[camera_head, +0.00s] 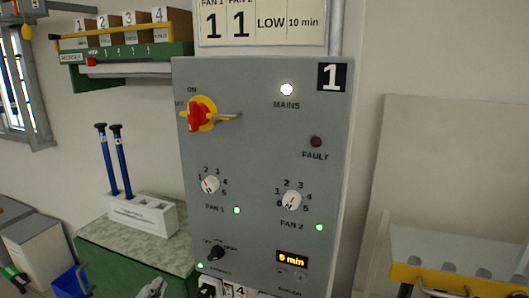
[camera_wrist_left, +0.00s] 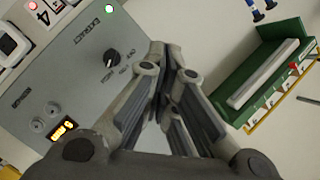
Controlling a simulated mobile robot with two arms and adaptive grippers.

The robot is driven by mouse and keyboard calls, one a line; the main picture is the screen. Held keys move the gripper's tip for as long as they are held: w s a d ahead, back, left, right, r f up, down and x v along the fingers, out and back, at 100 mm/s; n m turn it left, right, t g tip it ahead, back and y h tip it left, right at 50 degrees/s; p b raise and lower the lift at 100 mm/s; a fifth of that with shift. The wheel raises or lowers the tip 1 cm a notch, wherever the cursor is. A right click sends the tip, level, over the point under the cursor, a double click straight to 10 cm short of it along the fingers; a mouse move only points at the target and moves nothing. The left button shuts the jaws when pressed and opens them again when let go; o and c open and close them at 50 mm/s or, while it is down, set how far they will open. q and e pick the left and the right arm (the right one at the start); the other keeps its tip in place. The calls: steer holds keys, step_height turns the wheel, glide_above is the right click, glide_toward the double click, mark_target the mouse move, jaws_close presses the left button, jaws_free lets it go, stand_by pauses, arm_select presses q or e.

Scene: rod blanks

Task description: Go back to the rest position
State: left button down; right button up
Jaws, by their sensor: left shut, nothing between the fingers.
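My left gripper (camera_head: 154,289) only just shows at the bottom edge of the head view, left of the grey control box (camera_head: 262,150). In the left wrist view the gripper (camera_wrist_left: 168,72) has its fingers together, with nothing between them. The face of the box, with a black knob (camera_wrist_left: 111,60) and a lit orange display (camera_wrist_left: 62,130), shows to the left of the fingers in that view. I cannot tell the exact distance from the fingers to the box. My right gripper is not in view.
A white block (camera_head: 143,214) holding two blue rods (camera_head: 121,160) stands on a bench (camera_head: 94,243) at left. A green shelf (camera_head: 92,76) with labelled bins hangs above. A blue bin (camera_head: 72,282) is at lower left. A yellow-fronted rack (camera_head: 455,279) stands at lower right.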

arm_select(q)
steer(key=s+d+f+n+g+h, duration=0.2)
steer(key=s+f+n+g, duration=0.8)
steer(key=s+f, duration=1.3)
step_height(320, 180, down, 28)
steer(key=s+r+m+g, duration=0.1)
steer(key=s+m+g, duration=0.1)
steer(key=g, duration=0.2)
steer(key=s+a+f, duration=0.3)
steer(key=s+f, duration=1.2)
steer(key=s, duration=0.1)
steer(key=shift+s+f+m+g+y, duration=0.3)
steer(key=shift+f+g, duration=0.05)
steer(key=shift+g, duration=0.05)
